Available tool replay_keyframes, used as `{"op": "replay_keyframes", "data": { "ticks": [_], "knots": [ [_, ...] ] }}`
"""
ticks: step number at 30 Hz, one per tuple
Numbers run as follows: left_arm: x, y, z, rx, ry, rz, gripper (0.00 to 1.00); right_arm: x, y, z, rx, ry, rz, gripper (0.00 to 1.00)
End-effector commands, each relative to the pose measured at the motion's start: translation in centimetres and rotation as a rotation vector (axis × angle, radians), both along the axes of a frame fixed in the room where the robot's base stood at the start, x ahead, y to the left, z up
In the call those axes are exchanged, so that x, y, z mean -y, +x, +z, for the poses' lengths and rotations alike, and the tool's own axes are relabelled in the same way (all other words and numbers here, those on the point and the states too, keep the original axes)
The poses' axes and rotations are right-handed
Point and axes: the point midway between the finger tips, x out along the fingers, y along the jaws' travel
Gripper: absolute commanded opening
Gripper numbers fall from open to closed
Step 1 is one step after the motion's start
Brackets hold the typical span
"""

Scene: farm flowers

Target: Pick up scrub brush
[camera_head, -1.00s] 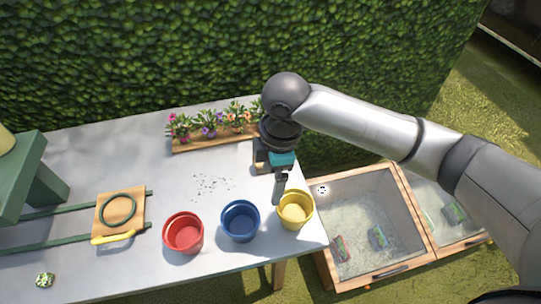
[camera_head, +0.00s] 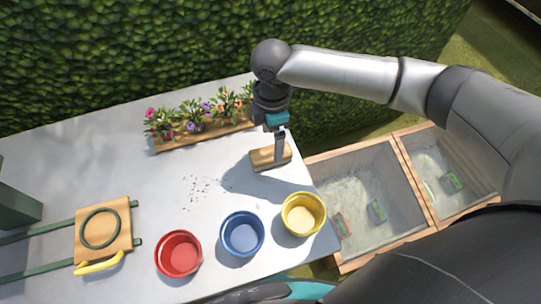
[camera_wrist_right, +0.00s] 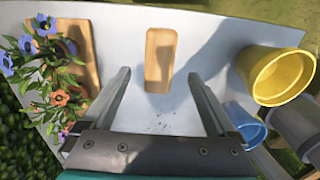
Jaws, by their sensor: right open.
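The scrub brush (camera_head: 268,157) is a light wooden block lying on the grey table near its right edge. In the right wrist view the brush (camera_wrist_right: 160,58) lies ahead, between the lines of the two fingers. My right gripper (camera_head: 280,160) points down at the right part of the brush and hides some of it. In the wrist view its fingers (camera_wrist_right: 160,76) are wide apart with nothing between them. I cannot tell the exact height of the fingertips above the table. My left gripper is not in view.
Red (camera_head: 178,254), blue (camera_head: 242,234) and yellow (camera_head: 303,215) pots stand along the table front. A wooden flower tray (camera_head: 200,137) lies behind, near the hedge. Dark specks are scattered mid-table. A wooden board (camera_head: 117,214) with a green ring lies left. Sand-filled boxes stand right.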

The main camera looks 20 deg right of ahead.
Motion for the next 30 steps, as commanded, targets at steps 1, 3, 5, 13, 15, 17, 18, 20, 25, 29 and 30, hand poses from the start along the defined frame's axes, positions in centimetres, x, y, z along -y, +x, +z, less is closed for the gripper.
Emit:
{"op": "replay_keyframes", "data": {
  "ticks": [1, 3, 5, 13, 15, 17, 18, 20, 25, 29, 30],
  "knots": [
    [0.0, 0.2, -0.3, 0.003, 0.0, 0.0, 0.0, 0.0, 0.0, -0.9, -0.001, -0.001, 0.0, 0.93],
    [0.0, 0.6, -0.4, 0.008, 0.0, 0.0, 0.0, 0.0, 0.0, -1.4, -0.001, 0.0, 0.001, 0.93],
    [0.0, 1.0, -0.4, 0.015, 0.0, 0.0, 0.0, 0.0, 0.0, -1.7, 0.0, 0.001, 0.001, 0.93],
    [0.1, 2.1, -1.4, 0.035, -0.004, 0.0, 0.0, -0.3, 0.0, -5.0, -0.001, -0.001, 0.001, 0.93],
    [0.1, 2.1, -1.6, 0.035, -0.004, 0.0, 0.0, -0.2, 0.0, -6.0, -0.001, -0.002, 0.0, 0.93],
    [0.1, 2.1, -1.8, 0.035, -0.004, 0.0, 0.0, -0.3, 0.0, -6.5, 0.0, -0.001, 0.0, 0.93],
    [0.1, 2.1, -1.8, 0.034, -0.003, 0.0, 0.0, -0.3, 0.0, -6.8, 0.001, 0.0, 0.001, 0.93],
    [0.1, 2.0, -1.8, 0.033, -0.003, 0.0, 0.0, -0.3, 0.0, -6.9, 0.001, 0.0, 0.001, 0.93],
    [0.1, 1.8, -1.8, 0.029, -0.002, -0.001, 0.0, -0.3, 0.0, -6.9, 0.001, 0.0, 0.001, 0.93],
    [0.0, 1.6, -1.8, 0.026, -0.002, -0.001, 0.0, -0.3, 0.0, -6.9, 0.001, 0.0, 0.001, 0.82],
    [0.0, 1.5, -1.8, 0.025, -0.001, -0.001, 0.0, -0.3, 0.0, -6.9, 0.001, 0.0, 0.001, 0.78]
  ]
}}
